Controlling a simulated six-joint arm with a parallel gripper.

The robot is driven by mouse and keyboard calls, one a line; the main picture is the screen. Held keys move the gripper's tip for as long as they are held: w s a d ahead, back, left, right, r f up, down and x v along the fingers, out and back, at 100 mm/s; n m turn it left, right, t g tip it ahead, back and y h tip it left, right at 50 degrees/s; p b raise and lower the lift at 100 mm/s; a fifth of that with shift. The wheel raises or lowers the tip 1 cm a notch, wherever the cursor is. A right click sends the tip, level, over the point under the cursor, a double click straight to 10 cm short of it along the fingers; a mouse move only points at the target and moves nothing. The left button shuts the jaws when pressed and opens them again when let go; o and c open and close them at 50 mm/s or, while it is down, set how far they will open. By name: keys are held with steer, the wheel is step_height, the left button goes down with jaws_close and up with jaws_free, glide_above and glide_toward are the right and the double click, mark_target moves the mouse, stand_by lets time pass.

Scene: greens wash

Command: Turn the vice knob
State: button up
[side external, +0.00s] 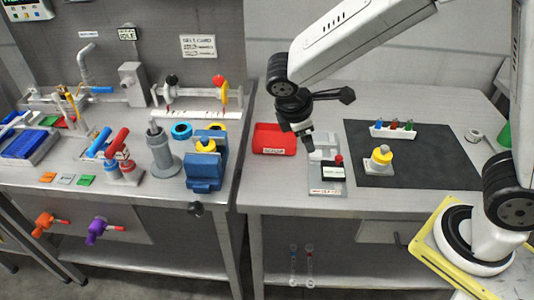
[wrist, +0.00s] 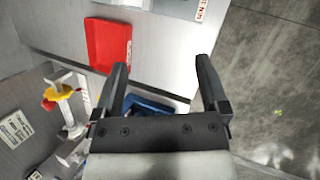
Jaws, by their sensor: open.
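A blue vice-like block (side external: 204,170) stands near the right front corner of the left bench, with a yellow piece (side external: 206,145) at its top. A round black knob (side external: 196,209) shows at the bench front edge just below it; I cannot tell whether it belongs to the vice. My gripper (side external: 308,142) is above the right bench, right of the vice and apart from it. In the wrist view, my gripper (wrist: 162,68) is open, with nothing between the fingertips. Part of a blue object (wrist: 150,104), likely the vice, shows behind the fingers, mostly hidden.
A red tray (side external: 274,139) lies between the vice and my gripper; it also shows in the wrist view (wrist: 108,44). A grey box with a red button (side external: 338,159) stands below my gripper. A black mat (side external: 420,165) lies right. A gap separates the two benches.

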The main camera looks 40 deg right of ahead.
steer(key=shift+a, duration=0.1)
steer(key=c, duration=0.4)
steer(key=shift+o, duration=0.2)
steer(key=m+y, duration=0.3)
steer(key=y, duration=0.2)
glide_above(194, 205)
steer(key=shift+g, duration=0.3)
step_height(194, 205, down, 9)
steer(key=shift+r, duration=0.1)
steer(key=shift+f, duration=3.85)
jaws_close()
